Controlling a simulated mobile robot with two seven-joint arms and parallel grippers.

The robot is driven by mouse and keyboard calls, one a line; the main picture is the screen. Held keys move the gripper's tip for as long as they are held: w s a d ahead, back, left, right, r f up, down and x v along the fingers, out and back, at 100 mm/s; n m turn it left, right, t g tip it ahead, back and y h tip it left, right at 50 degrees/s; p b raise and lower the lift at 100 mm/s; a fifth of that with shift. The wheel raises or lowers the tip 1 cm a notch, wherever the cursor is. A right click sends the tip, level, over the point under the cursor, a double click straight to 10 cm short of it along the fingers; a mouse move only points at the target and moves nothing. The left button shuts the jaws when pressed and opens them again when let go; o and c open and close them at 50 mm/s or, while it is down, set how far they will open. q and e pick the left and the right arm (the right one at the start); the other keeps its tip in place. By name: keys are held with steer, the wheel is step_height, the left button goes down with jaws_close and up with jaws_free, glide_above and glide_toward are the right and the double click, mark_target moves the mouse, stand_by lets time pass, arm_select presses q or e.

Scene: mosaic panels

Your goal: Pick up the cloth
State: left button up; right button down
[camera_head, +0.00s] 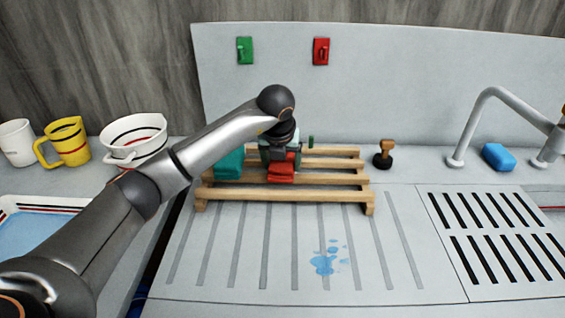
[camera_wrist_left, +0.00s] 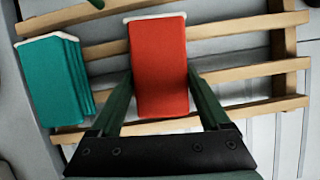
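A red folded cloth (camera_head: 281,173) with a white edge lies on the wooden slatted rack (camera_head: 330,191). It also shows in the left wrist view (camera_wrist_left: 160,65). A teal folded cloth (camera_head: 229,165) lies left of it on the rack, its stacked layers clear in the left wrist view (camera_wrist_left: 55,80). My left gripper (camera_head: 281,160) points down at the red cloth. In the left wrist view its fingers (camera_wrist_left: 160,80) are apart, one along each side of the red cloth. I cannot tell whether they touch it. My right gripper is not in view.
A black stamp-like tool with a wooden handle (camera_head: 384,153) stands right of the rack. A blue sponge (camera_head: 498,157) lies near the tap (camera_head: 480,110). Blue splashes (camera_head: 324,262) mark the ribbed drainboard. A white bowl (camera_head: 133,137) and a yellow mug (camera_head: 67,141) stand at left.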

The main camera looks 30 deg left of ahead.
arm_select(q)
steer(key=c, duration=0.7)
steer(key=shift+o, duration=0.2)
steer(key=shift+r, duration=0.15)
